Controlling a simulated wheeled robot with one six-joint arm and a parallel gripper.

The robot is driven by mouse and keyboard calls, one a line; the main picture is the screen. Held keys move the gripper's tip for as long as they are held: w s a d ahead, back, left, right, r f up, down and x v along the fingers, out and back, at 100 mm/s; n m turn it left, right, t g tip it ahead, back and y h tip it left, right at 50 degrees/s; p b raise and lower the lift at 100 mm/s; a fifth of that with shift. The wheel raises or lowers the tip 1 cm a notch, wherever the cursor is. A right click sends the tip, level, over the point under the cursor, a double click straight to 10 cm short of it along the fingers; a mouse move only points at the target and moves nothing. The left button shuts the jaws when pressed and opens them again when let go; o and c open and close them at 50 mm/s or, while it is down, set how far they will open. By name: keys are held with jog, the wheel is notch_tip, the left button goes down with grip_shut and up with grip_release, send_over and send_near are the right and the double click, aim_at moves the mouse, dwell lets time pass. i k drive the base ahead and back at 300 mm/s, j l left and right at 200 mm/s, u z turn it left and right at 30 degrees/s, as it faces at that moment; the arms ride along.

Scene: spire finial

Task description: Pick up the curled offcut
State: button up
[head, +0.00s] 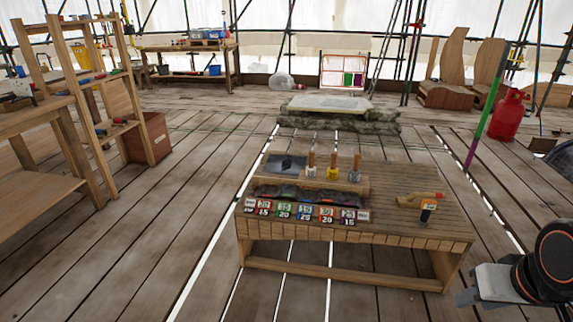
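I cannot clearly make out a curled offcut. A small dark sheet-like piece (287,163) lies at the back left of the low slatted wooden table (400,228); I cannot tell whether it is curled or is the offcut. My gripper (469,286) shows in part at the lower right, beside the table's front right corner in the picture. It appears as a pale grey block on my black arm. Its fingers are too unclear to tell whether they are open or shut, and I see nothing held.
Several upright wooden-handled tools (333,165) stand behind a row of coloured number cards (305,212). A wooden tool with a red end (420,199) lies at the table's right. A green-purple pole (487,110) and red gas bottle (507,115) stand behind right.

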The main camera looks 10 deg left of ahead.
aim_at(286, 162)
jog(key=i+j+u, duration=0.25)
jog(key=i+j, duration=0.15)
jog(key=i, duration=0.35)
jog(key=i+j+u, duration=0.25)
jog(key=i, duration=0.55)
jog(key=i+u, duration=0.25)
jog(key=i, duration=0.5)
jog(key=j, duration=0.1)
